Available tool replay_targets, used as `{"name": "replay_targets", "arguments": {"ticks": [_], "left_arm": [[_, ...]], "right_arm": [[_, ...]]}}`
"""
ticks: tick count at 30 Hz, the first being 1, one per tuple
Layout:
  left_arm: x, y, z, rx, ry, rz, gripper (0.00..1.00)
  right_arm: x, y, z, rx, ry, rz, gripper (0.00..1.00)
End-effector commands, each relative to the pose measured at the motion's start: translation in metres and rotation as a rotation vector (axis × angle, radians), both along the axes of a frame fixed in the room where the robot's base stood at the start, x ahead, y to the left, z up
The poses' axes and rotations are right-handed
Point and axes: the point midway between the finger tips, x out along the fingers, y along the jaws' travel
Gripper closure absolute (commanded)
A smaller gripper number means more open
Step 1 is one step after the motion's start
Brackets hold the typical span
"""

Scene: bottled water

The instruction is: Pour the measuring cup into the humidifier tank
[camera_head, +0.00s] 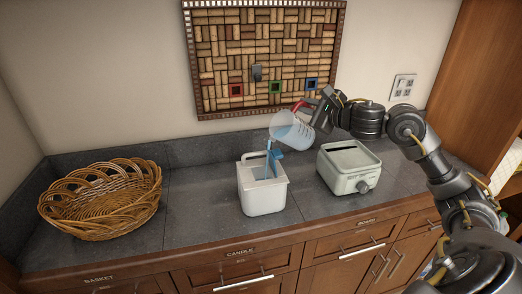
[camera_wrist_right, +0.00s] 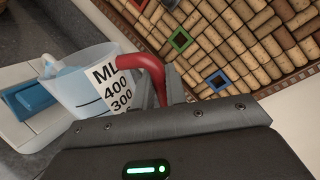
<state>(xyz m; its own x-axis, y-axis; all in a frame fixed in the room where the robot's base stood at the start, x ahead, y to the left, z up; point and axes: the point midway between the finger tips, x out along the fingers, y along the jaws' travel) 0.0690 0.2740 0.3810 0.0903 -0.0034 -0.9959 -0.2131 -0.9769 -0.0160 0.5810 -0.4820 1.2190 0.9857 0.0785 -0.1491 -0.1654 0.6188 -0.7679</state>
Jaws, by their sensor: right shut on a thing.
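The measuring cup (camera_head: 291,131) is clear with a red handle and holds bluish water. It is tilted to the left above the white humidifier tank (camera_head: 263,198), its lip over the tank's open top. A thin bluish streak runs from the lip down toward the opening, beside a blue part at the tank's top. My right gripper (camera_head: 309,107) is shut on the cup's red handle. In the right wrist view, the cup (camera_wrist_right: 92,80) shows printed marks of 400 and 300, and the tank (camera_wrist_right: 45,125) is partly hidden behind it. My left gripper is not in view.
A wicker basket (camera_head: 103,200) stands at the left of the grey counter (camera_head: 195,205). A pale toaster-like appliance (camera_head: 349,168) with a knob stands right of the tank, below my right arm. A cork board (camera_head: 264,55) is on the wall behind. The counter between basket and tank is clear.

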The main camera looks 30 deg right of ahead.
Motion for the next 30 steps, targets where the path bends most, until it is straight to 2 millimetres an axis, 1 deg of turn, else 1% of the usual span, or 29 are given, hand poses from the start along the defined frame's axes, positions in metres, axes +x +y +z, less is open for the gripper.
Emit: {"name": "replay_targets", "arguments": {"ticks": [30], "left_arm": [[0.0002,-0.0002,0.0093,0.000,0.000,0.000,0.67]], "right_arm": [[-0.0021,0.0025,0.0039,-0.066,0.001,-0.004,1.00]]}}
